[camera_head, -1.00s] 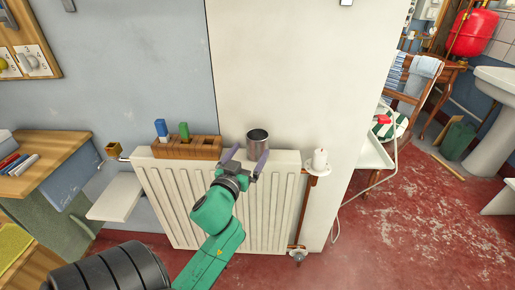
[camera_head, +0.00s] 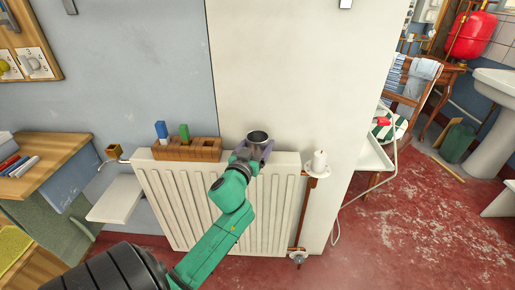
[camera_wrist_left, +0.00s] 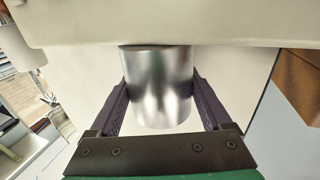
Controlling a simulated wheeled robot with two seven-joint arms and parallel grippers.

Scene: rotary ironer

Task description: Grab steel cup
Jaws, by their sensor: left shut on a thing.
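The steel cup (camera_head: 258,137) stands upright on top of the white radiator (camera_head: 220,195), against the wall. It is a shiny metal cylinder with an open top. My left gripper (camera_head: 256,150) reaches it from the front, with its purple-grey fingers on either side of the cup. In the left wrist view the cup (camera_wrist_left: 158,88) fills the space between the two fingers (camera_wrist_left: 160,100), and the gripper is shut on it. The cup's lower part is partly hidden by the gripper in the head view. My right gripper is not in view.
A wooden block holder (camera_head: 188,150) with a blue and a green piece sits left of the cup on the radiator. A white shelf (camera_head: 116,198) juts out at the left.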

